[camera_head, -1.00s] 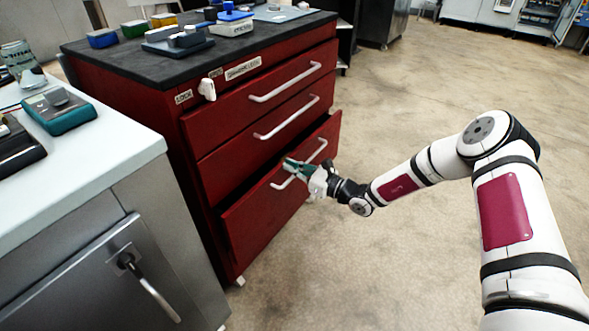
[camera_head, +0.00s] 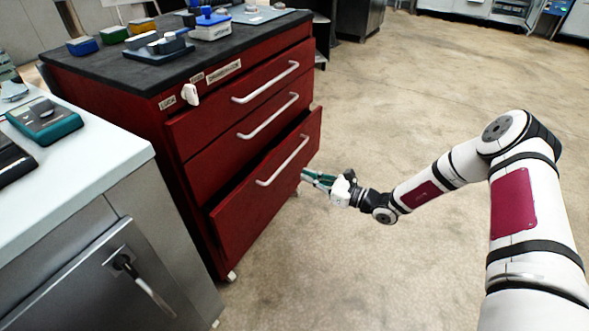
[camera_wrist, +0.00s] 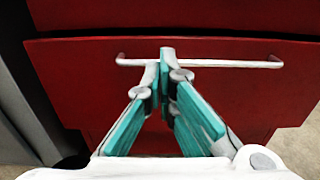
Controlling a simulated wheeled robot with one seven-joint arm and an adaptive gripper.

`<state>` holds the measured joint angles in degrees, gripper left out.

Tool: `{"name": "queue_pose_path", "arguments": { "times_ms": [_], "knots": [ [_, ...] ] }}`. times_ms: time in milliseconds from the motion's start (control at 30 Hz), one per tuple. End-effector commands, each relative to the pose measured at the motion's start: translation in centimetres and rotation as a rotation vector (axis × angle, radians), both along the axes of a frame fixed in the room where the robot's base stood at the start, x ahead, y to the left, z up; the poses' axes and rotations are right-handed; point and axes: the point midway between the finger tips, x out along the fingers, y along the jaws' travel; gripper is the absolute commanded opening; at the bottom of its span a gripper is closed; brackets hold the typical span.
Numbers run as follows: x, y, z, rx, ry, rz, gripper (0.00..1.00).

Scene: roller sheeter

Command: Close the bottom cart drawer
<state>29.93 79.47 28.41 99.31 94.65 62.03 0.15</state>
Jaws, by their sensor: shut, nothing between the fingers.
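The red cart's bottom drawer (camera_head: 262,200) stands partly open, its front jutting out past the drawers above. Its white bar handle (camera_head: 283,162) runs across the upper part of the front. In the wrist view the drawer front (camera_wrist: 75,85) fills most of the picture, with the handle (camera_wrist: 230,63) crossing behind the fingertips. My gripper (camera_head: 306,175) is shut and empty, just to the right of the drawer front in the head view. In the wrist view its teal fingers (camera_wrist: 165,58) meet in front of the handle. I cannot tell whether the tips touch the drawer.
The two upper drawers (camera_head: 245,105) are shut. A white lock lever (camera_head: 190,95) sits at the cart's upper left corner. A grey cabinet with a pale top (camera_head: 85,165) stands close at the left. The floor (camera_head: 430,90) to the right is clear.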

Motion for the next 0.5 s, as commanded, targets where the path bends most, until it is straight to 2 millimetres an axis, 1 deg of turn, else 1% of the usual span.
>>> {"name": "queue_pose_path", "arguments": {
  "times_ms": [33,100,267,367,500],
  "knots": [
    [-0.3,-0.6,0.1,0.000,0.001,-0.001,0.00],
    [-0.6,-1.1,0.0,-0.001,0.000,0.000,0.00],
    [-1.3,-1.3,-0.1,-0.018,-0.034,0.002,0.00],
    [-2.0,-0.8,-0.1,-0.067,-0.126,0.005,0.00],
    [-3.7,0.3,-0.1,-0.183,-0.342,0.006,0.00]
  ]
}}
